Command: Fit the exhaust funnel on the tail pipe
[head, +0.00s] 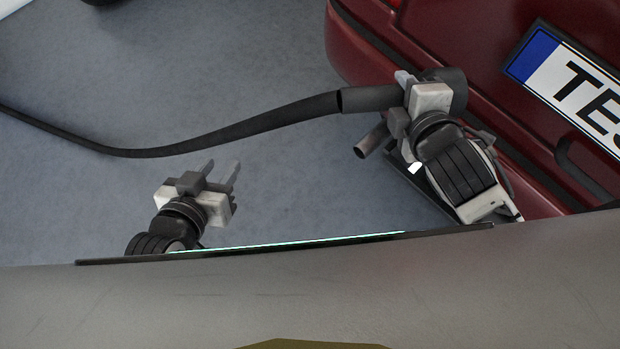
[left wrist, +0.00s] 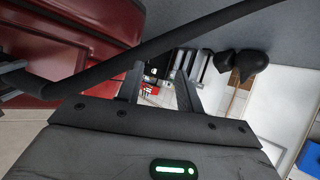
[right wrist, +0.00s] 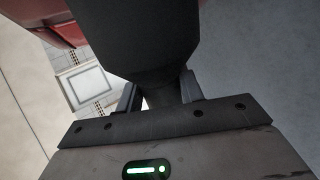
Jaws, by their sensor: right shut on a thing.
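The black exhaust funnel (head: 452,92) is at the end of the dark hose, close to the red car's bumper. My right gripper (head: 404,90) is shut on it, and the gripper hides part of the funnel. In the right wrist view the dark funnel (right wrist: 145,45) fills the space above and between the fingers. The metal tail pipe (head: 372,140) juts out from under the bumper, just below the funnel in the head view. The funnel is not around the pipe's visible end. My left gripper (head: 222,170) is open and empty, away to the left.
The hose (head: 230,130) runs left across the grey floor and crosses above the fingers in the left wrist view (left wrist: 185,38). The red car bumper (head: 355,55) with its number plate (head: 570,85) bounds the right side. Floor around my left gripper is clear.

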